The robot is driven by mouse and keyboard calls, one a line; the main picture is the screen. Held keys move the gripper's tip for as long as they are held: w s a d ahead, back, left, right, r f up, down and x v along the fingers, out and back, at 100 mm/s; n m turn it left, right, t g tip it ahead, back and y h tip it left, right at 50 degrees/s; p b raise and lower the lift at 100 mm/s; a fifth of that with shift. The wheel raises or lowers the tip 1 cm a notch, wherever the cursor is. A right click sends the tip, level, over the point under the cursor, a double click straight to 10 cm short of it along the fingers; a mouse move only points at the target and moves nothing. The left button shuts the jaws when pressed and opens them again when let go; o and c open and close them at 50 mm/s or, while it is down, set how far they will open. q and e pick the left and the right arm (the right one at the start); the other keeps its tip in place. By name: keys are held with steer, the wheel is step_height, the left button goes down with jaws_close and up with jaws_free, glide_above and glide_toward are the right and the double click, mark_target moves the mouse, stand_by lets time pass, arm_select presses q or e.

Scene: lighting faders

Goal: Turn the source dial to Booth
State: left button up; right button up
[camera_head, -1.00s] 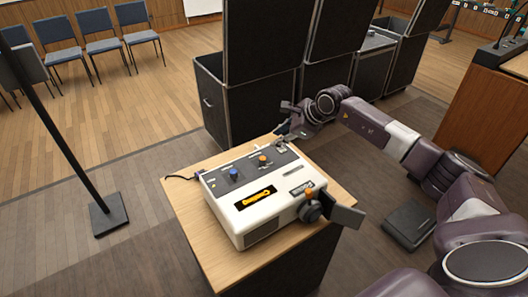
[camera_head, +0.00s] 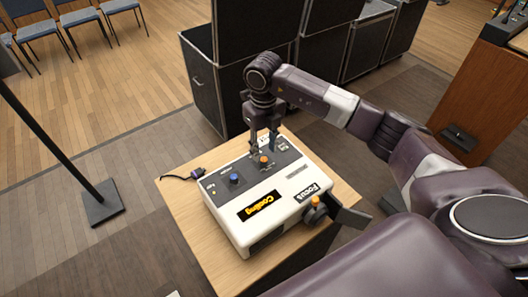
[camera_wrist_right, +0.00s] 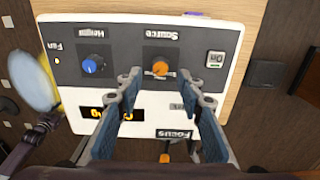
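The white projector-like box (camera_head: 285,215) with a dark control panel sits on a wooden table. Its orange source dial (camera_head: 264,161) also shows in the right wrist view (camera_wrist_right: 160,69), under an upside-down "Source" label (camera_wrist_right: 178,34). The dial's setting is too small to read. My right gripper (camera_head: 263,150) points down over the panel with its fingers open. In the wrist view its fingertips (camera_wrist_right: 162,82) are spread, one on each side of the dial; I cannot tell whether they touch it. My left gripper is not in view.
A blue dial (camera_head: 235,178) is left of the orange one. An "On" switch (camera_wrist_right: 215,60) is to its right. A focus knob (camera_head: 315,210) sticks out at the box's near side. Black cases (camera_head: 203,88) stand behind the table. A pale rounded shape (camera_wrist_right: 36,78) is at wrist-view left.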

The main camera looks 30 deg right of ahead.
mark_target(264, 159)
step_height(264, 159, down, 4)
steer(key=shift+w+r+p, duration=0.1)
steer(key=shift+w+p, duration=0.05)
steer(key=shift+p, duration=0.35)
steer(key=c, duration=0.5)
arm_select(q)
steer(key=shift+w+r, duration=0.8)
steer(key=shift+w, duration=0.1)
arm_select(e)
jaws_close()
